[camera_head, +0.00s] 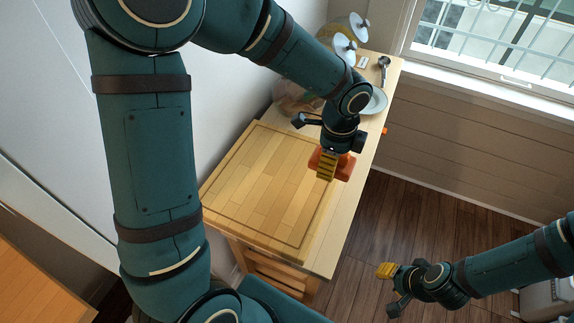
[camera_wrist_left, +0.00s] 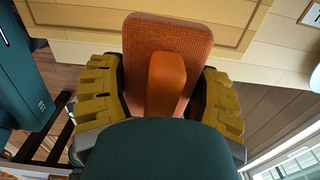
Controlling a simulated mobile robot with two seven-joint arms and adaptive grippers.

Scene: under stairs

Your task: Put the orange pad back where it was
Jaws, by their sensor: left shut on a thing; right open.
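The orange pad (camera_head: 345,168) has a rounded slab with a raised orange grip, seen in the left wrist view (camera_wrist_left: 140,35). My left gripper (camera_head: 328,163) is shut on this grip, with a yellow ribbed finger on each side. The pad is at the right edge of the wooden cutting board (camera_head: 262,190), by the counter's long edge. I cannot tell whether it touches the surface. My gripper and wrist partly hide it in the head view. My right gripper (camera_head: 388,287) is open and empty, above the floor at the lower right.
The narrow wooden counter (camera_head: 336,228) holds a plate (camera_head: 377,102), a ladle (camera_head: 384,68) and glass jars with lids (camera_head: 344,47) at its far end. A clear rounded container (camera_head: 294,98) stands by the wall, partly hidden. The cutting board is bare. Open wooden floor lies right of the counter.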

